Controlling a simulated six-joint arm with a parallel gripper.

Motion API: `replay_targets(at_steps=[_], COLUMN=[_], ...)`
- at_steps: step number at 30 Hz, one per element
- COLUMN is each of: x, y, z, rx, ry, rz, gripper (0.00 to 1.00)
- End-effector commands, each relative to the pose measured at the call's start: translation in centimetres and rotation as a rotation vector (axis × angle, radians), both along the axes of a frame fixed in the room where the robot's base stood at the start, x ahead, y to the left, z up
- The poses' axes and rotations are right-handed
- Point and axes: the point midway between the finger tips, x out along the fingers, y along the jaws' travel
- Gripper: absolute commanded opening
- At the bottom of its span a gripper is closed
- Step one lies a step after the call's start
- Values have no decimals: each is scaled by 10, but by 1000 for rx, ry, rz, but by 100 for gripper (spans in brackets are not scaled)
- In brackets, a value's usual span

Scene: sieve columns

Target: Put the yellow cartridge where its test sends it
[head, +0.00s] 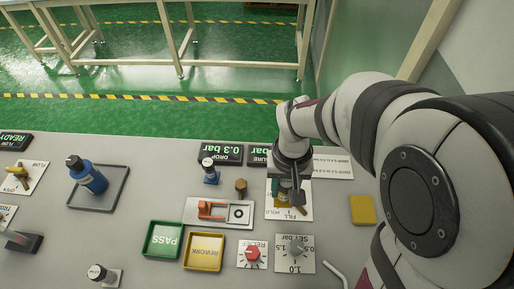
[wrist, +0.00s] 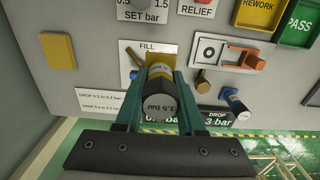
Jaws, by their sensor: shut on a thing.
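My gripper (wrist: 161,92) is shut on a yellow cylinder with a dark band and a grey end marked "1.5 bar", apparently the yellow cartridge (wrist: 155,68). In the head view my gripper (head: 284,195) is over the FILL/HOLD plate (head: 273,213), largely hiding the cartridge. I cannot tell whether the cartridge touches the plate. A white fixture with an orange clamp (head: 212,210) and a round hole lies left of it. The green PASS tray (head: 164,240) and yellow REWORK tray (head: 204,251) look empty. The DROP display (head: 220,154) reads 0.3 bar; the pressure display is partly covered.
A red RELIEF knob (head: 252,254) and SET bar dial (head: 295,251) sit at the front. A yellow block (head: 362,209) lies right. A blue bottle (head: 94,180) stands on a grey tray (head: 119,199) at left. A small blue fitting (head: 211,175) and brass piece (head: 240,186) stand behind the fixture.

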Motion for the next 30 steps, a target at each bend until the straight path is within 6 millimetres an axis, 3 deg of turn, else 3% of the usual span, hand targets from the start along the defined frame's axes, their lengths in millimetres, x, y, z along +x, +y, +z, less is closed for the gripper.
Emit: replay_targets(at_steps=[5,15,18,22,30], x=[-8,-50,-58,-70,-101], y=[9,68,77,97,168], z=[4,2,1,-11,-58], rx=[0,1,1,2,1], ry=[0,0,0,5,4], rz=[242,1310,1495,1578,1575], gripper=[0,0,0,0,0])
